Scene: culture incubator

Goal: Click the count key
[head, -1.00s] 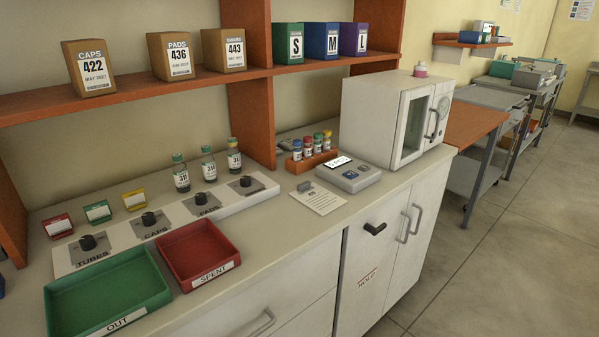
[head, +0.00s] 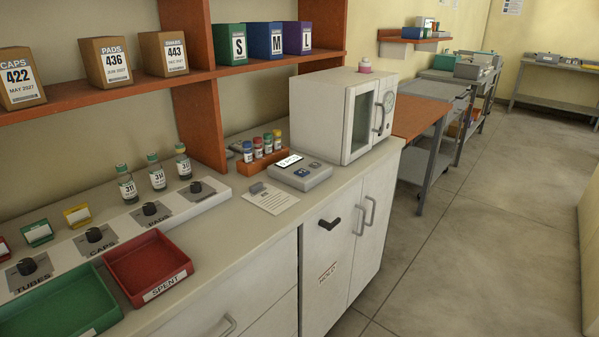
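In the head view a small grey counter device (head: 300,173) sits on the bench, with a lit display (head: 289,161) and two dark keys on its sloped top. One key (head: 301,172) is nearer the middle and the other key (head: 314,165) is to its right. The marks on the keys are too small to read, so I cannot tell which is the count key. Neither of my grippers shows in the view.
A white incubator (head: 330,115) stands behind and right of the device. A rack of capped vials (head: 262,158) is behind it, and a paper card (head: 271,198) lies to its left. A red SPENT tray (head: 146,265) and green OUT tray (head: 60,310) are front left. Floor at right is clear.

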